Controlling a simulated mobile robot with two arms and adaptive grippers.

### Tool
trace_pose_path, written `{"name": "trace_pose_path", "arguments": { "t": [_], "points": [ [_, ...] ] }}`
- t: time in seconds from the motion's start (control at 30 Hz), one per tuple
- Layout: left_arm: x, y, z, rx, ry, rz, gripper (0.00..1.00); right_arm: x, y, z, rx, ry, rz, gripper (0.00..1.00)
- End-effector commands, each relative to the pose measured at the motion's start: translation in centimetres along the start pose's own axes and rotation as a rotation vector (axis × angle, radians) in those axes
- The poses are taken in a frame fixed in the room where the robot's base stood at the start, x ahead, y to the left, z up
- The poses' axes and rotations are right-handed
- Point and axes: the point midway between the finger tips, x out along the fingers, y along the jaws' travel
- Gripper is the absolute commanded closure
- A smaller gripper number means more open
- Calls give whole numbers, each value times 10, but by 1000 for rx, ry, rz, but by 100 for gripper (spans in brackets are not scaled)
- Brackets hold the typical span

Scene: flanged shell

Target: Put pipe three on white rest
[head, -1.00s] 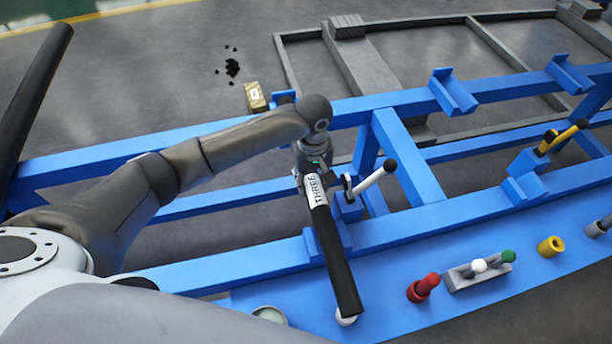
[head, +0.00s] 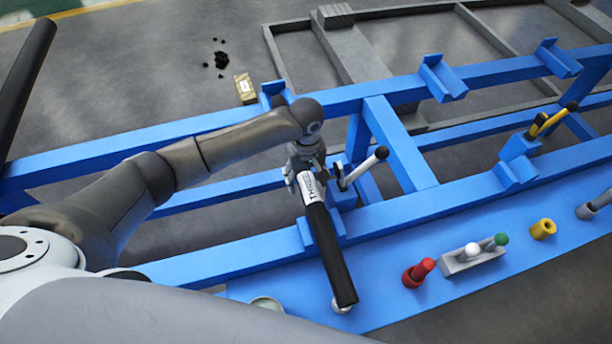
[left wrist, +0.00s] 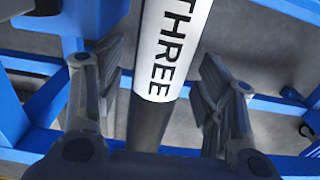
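Pipe three (head: 331,255) is a black tube with a white THREE label, lying across a blue notched block (head: 305,231) on the blue frame. Its near end is over a small white round thing (head: 341,307). A lever with a white handle (head: 365,167) stands right beside the pipe's far end; I cannot tell for certain which support is the white rest. My left gripper (head: 309,175) is around the labelled end. In the left wrist view its fingers (left wrist: 160,110) stand either side of the pipe (left wrist: 170,45), with gaps showing. My right gripper is not in view.
A yellow-handled lever (head: 552,119) and empty blue notched blocks (head: 443,80) stand right. A red knob (head: 418,272), a grey block with white and green knobs (head: 474,256) and a yellow ring (head: 543,229) sit on the near blue plate. A small box (head: 245,88) lies behind.

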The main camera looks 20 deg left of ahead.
Motion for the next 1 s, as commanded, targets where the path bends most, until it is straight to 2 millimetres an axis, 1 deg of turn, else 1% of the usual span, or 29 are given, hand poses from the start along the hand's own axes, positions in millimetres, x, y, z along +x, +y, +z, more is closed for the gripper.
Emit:
{"name": "trace_pose_path", "arguments": {
  "t": [0.17, 0.27, 0.37, 0.6, 0.7, 0.83, 1.0],
  "points": [
    [-1, 0, 0, 0, 1, 0, 37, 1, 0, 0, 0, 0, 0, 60],
    [-8, 0, 0, 0, 1, 2, 37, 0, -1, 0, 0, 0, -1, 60],
    [-24, 1, -1, 0, 1, 3, 37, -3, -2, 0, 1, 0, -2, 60],
    [-77, 1, -1, 0, 2, 3, 37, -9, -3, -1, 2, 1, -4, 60],
    [-96, 1, 0, 1, 1, 3, 37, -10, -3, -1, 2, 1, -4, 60],
    [-113, 0, 0, -1, 0, 1, 37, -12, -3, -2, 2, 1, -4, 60],
    [-122, 0, 0, 0, -1, 0, 37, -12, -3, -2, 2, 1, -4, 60]
  ]
}}
